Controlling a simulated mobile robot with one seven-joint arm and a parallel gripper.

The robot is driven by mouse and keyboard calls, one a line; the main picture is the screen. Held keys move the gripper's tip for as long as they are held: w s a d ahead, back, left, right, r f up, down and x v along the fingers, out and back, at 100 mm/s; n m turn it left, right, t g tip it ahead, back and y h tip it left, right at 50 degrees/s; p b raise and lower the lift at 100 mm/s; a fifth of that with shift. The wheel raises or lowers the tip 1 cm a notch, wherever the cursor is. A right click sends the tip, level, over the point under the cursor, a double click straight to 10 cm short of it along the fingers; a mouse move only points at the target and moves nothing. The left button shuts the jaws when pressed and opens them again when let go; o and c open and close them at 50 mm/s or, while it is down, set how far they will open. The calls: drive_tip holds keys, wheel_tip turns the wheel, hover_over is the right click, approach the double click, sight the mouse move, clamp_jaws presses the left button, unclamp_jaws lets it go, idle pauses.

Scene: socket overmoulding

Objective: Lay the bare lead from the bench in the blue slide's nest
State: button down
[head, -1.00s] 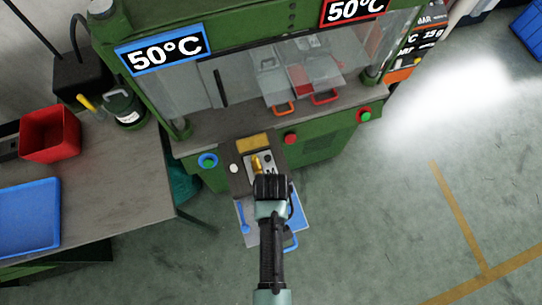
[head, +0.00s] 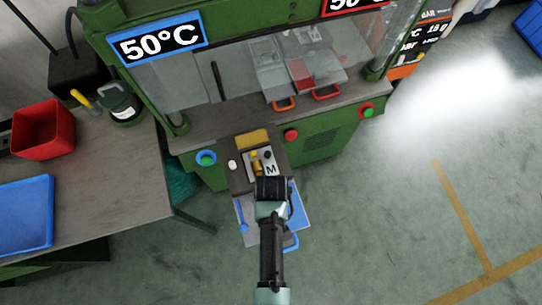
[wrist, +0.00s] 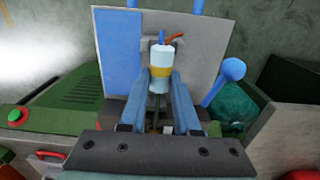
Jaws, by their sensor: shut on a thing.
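The lead (wrist: 160,58) shows in the wrist view as a white and yellow cylinder with blue and orange wire ends. My gripper (wrist: 162,80) is shut on it, one finger on each side. The blue slide (head: 300,212) is a pale plate with a blue panel and blue handles, in front of the press; it also shows in the wrist view (wrist: 120,50). In the head view my gripper (head: 271,182) is over the slide's press-side end, beside a light plate marked M (head: 270,170) with brass-coloured parts. My gripper hides part of the slide. The nest and any contact with it cannot be made out.
The green press (head: 310,152) stands behind, with a blue-framed 50°C sign (head: 157,42) and two trays with red and orange handles. A bench (head: 110,190) at left holds a red bin (head: 43,130) and a blue tray (head: 25,215).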

drive_tip(key=c, duration=0.6)
unclamp_jaws()
drive_tip(key=shift+o, duration=0.2)
wheel_tip(320, 180, up, 13)
drive_tip(key=shift+b, duration=0.4)
